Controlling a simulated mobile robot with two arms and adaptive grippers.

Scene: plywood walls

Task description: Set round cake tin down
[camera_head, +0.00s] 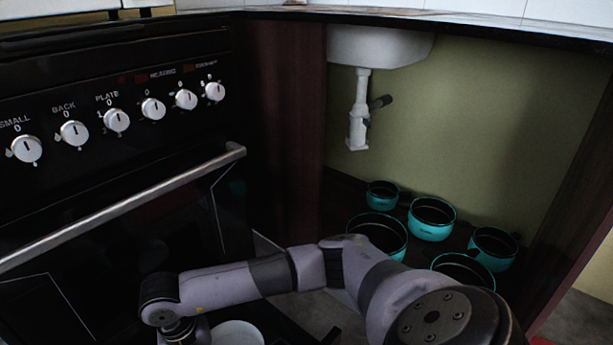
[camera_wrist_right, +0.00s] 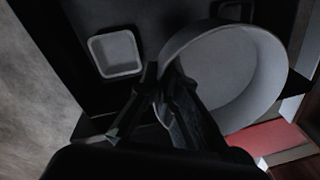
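The round cake tin (camera_wrist_right: 245,75) is grey and wide, seen from above in the right wrist view. Its pale inside also shows at the bottom of the head view (camera_head: 238,334), cut off by the frame edge. My right gripper (camera_wrist_right: 161,75) has its two dark fingers at the tin's left wall, one on either side, and appears shut on that wall. Whether the tin's underside touches anything is hidden. My left gripper is in neither view.
A small grey square tin (camera_wrist_right: 115,54) lies on a dark surface left of the round tin. A red item (camera_wrist_right: 270,138) is below right. The black oven (camera_head: 110,200) stands left in the head view. Several teal pots (camera_head: 432,220) stand in the open cupboard under the sink (camera_head: 378,45).

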